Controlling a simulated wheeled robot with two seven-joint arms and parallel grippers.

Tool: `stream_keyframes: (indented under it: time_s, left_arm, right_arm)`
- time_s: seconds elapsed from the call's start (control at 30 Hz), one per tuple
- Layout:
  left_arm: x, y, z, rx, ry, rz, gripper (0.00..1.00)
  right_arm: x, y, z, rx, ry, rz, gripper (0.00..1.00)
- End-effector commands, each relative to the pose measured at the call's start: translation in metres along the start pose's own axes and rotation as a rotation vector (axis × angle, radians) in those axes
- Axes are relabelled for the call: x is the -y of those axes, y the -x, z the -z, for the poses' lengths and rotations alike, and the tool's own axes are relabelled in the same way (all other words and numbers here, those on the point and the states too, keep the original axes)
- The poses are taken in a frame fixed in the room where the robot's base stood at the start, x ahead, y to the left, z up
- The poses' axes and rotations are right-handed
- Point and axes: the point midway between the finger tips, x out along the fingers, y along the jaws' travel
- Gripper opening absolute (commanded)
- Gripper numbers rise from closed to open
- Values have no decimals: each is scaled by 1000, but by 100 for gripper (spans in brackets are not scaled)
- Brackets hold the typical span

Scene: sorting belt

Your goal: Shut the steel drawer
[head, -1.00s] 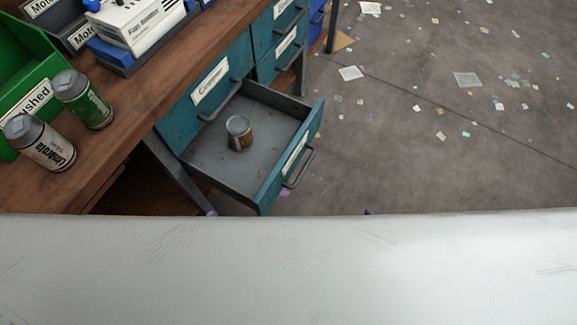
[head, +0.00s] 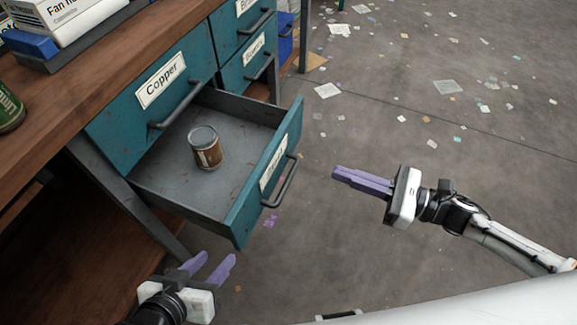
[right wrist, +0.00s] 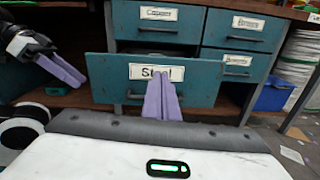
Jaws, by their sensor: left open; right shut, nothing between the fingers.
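The steel drawer (head: 228,206) is pulled out of the teal cabinet below the bench. A brown can with a silver top (head: 206,148) stands in it. Its front bears a white label and a dark bar handle (head: 281,182). My right gripper (head: 336,173) is shut and empty, over the floor to the right of the drawer front, pointing towards it with a gap between. In the right wrist view, its purple fingers cover part of the drawer's label (right wrist: 142,71). My left gripper (head: 212,260) is open and empty, in front of the drawer at lower left.
The shut copper drawer (head: 150,112) is above the open one, with more shut drawers to its right. The wooden bench top (head: 75,85) is at left. A blue bin (head: 286,38) stands beyond the cabinet. The floor at right is open, with scattered scraps.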

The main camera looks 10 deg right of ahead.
Motion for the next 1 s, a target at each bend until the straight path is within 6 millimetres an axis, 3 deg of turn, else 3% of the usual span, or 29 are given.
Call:
stream_keyframes:
  time_s: [0.13,0.23,0.7,1.0]
  left_arm:
    - [-1,-2,-2,1,0,-4,42]
    - [-1,-3,-1,3,-1,-6,42]
    - [-4,-12,-5,35,-16,-25,42]
    - [-6,-14,-8,56,-23,-34,42]
  right_arm:
    - [1,0,1,-1,83,-28,0]
    - [1,-11,0,2,84,-28,0]
    - [-2,-106,1,2,81,-27,0]
    - [-2,-135,0,1,79,-26,0]
